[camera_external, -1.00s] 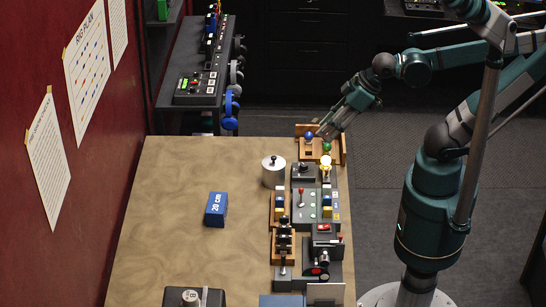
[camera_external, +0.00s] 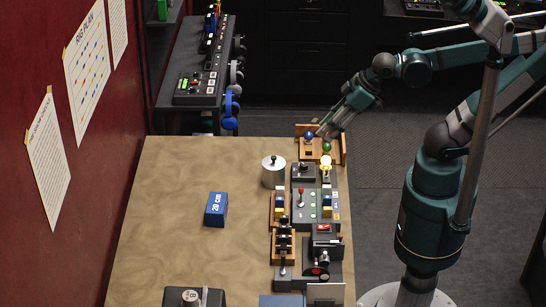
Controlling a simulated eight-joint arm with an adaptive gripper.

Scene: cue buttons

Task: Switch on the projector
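I cannot tell which item is the projector or its switch; no readable label marks one. A bank of controls runs along the table's right edge. At its far end is a wooden box (camera_external: 306,152) with a blue ball knob (camera_external: 308,136) and a green ball knob (camera_external: 326,147). My gripper (camera_external: 324,132) points down at the far end, close to the blue and green knobs. Its fingers are too small to tell whether they are open or touching anything.
A blue block marked "20 cm" (camera_external: 216,209) and a grey cylinder with a black knob (camera_external: 273,172) stand on the wooden table (camera_external: 165,215). A dark box (camera_external: 180,298) is at the front. The table's left and middle are mostly clear. A shelf with more controls (camera_external: 200,88) stands behind.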

